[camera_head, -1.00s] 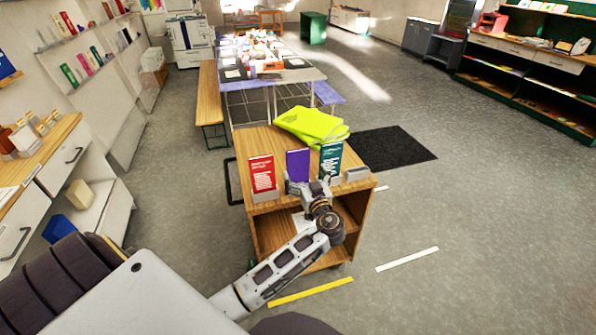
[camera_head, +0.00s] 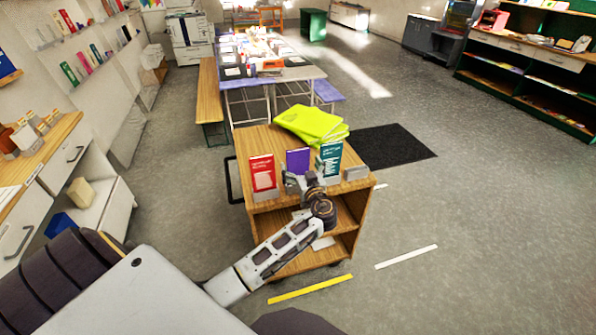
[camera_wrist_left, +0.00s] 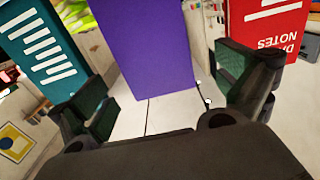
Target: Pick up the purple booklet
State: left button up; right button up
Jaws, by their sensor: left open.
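The purple booklet (camera_head: 298,160) stands upright on the wooden cart, between a red booklet (camera_head: 262,174) on the left and a teal booklet (camera_head: 330,160) on the right. My left gripper (camera_head: 300,182) is in front of the purple booklet and hides its lower part. In the left wrist view the purple booklet (camera_wrist_left: 145,45) stands between the open fingers of my left gripper (camera_wrist_left: 165,98), with a gap on each side. The teal booklet (camera_wrist_left: 40,48) and the red booklet (camera_wrist_left: 265,25) flank it there. My right gripper is not in view.
The wooden cart (camera_head: 246,135) has a lower shelf. Bright yellow-green folded cloth (camera_head: 311,122) lies behind the booklets. A small grey block (camera_head: 356,173) is at the cart's right front. A long table and bench (camera_head: 209,95) stand behind. Floor on the right is free.

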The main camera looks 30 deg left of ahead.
aim_at(299, 159)
pick_arm(q)
jog(key=shift+p+x, duration=0.55)
jog(key=shift+x, duration=1.6)
jog(key=shift+w+d, duration=0.15)
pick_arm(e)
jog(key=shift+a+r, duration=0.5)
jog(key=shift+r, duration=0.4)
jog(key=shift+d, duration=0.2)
pick_arm(q)
jog(key=shift+f, duration=0.1)
jog(key=shift+c, duration=1)
jog(key=c, duration=1.3)
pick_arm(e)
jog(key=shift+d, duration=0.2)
pick_arm(q)
jog(key=shift+o, duration=0.2)
